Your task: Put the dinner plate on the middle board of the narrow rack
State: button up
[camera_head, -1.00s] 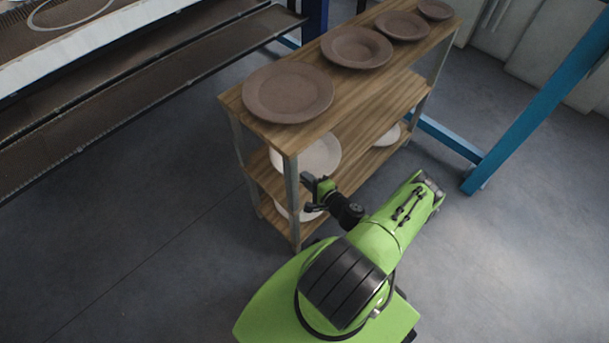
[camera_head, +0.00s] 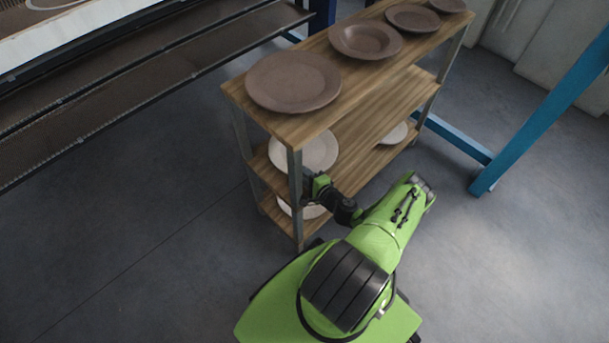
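The narrow rack (camera_head: 297,215) is a three-board wooden shelf with grey metal posts. A large pale plate (camera_head: 318,150), apparently the dinner plate, is at the left end of the middle board (camera_head: 352,140), partly hidden by the front post and the top board. I cannot tell whether it rests fully on the board. My gripper (camera_head: 311,182) is at the plate's near edge, beside the front left post. Its fingertips are partly hidden and too small to show whether they grip the rim.
Several brown plates and bowls (camera_head: 293,80) stand on the top board. Another pale plate (camera_head: 310,211) is on the bottom board. Blue beams (camera_head: 545,105) stand right; dark slatted shelves (camera_head: 110,110) lie left.

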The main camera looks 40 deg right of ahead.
jog(key=p+v, duration=0.4)
jog(key=v, duration=0.8)
